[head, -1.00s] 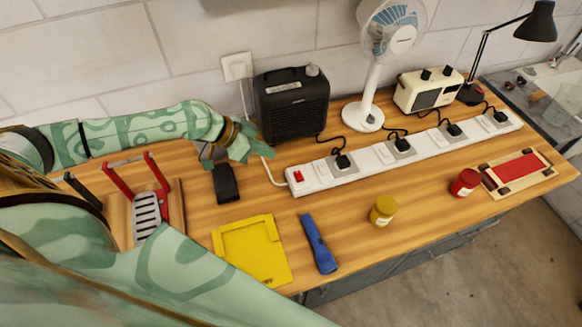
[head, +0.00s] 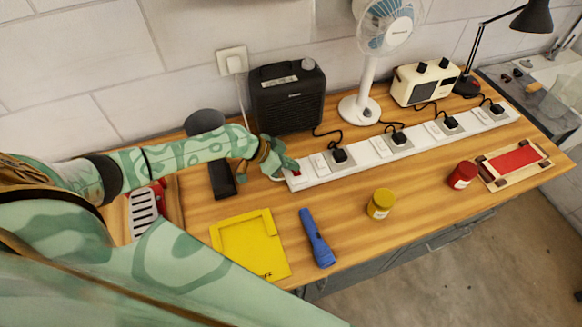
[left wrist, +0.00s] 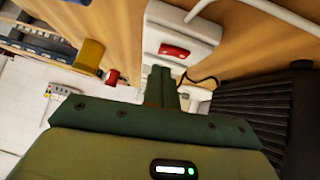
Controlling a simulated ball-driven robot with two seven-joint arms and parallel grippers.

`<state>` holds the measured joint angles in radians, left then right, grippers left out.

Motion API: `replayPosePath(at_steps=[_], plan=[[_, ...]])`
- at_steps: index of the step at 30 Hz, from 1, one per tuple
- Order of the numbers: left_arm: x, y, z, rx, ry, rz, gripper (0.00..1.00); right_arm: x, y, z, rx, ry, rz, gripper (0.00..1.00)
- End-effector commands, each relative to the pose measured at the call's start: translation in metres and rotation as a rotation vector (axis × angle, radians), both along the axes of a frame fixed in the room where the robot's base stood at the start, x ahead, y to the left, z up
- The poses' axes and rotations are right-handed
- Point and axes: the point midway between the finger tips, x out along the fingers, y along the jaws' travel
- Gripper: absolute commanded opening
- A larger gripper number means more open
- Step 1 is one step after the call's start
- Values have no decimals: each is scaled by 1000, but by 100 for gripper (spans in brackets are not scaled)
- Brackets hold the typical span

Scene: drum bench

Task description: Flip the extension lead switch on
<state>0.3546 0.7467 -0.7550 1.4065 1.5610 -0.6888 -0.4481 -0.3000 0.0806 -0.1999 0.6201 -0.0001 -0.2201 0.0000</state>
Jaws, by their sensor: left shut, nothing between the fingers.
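The white extension lead (head: 375,153) lies along the bench with several black plugs in it. Its red switch sits at the left end; in the left wrist view the red switch (left wrist: 174,51) shows just beyond the fingertips. My left gripper (head: 290,166) is shut and empty, its tips over the left end of the lead, at or very near the switch. I cannot tell whether the tips touch it. In the left wrist view the shut fingers (left wrist: 160,85) point at the lead's end. My right gripper is not in view.
A black heater (head: 287,97) stands close behind my left gripper. A fan (head: 362,108), a cream radio (head: 425,84) and a lamp stand along the back. A yellow tray (head: 250,245), blue torch (head: 317,238), yellow jar (head: 381,204) and red jar (head: 462,175) lie in front.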

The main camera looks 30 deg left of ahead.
Motion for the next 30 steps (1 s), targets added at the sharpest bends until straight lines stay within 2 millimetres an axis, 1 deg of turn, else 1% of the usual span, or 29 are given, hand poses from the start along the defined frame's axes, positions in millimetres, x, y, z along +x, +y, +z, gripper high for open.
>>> replayPosePath(at_steps=[2, 6, 16, 20, 21, 23, 30], plan=[[0, -1, -8, -2, 0, 2, 0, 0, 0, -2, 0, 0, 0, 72], [-1, -1, -14, -1, -1, 2, 0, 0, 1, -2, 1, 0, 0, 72], [-1, -1, -15, -1, -1, 0, 0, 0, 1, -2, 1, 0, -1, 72], [-4, -3, -25, -1, 0, -1, 0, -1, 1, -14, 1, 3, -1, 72], [-3, -3, -22, -1, 1, 0, 0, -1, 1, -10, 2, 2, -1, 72], [-3, -3, -21, 0, 2, 0, 0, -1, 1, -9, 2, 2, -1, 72], [-3, -1, -22, 1, 3, -1, 0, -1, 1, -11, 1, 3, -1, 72]])
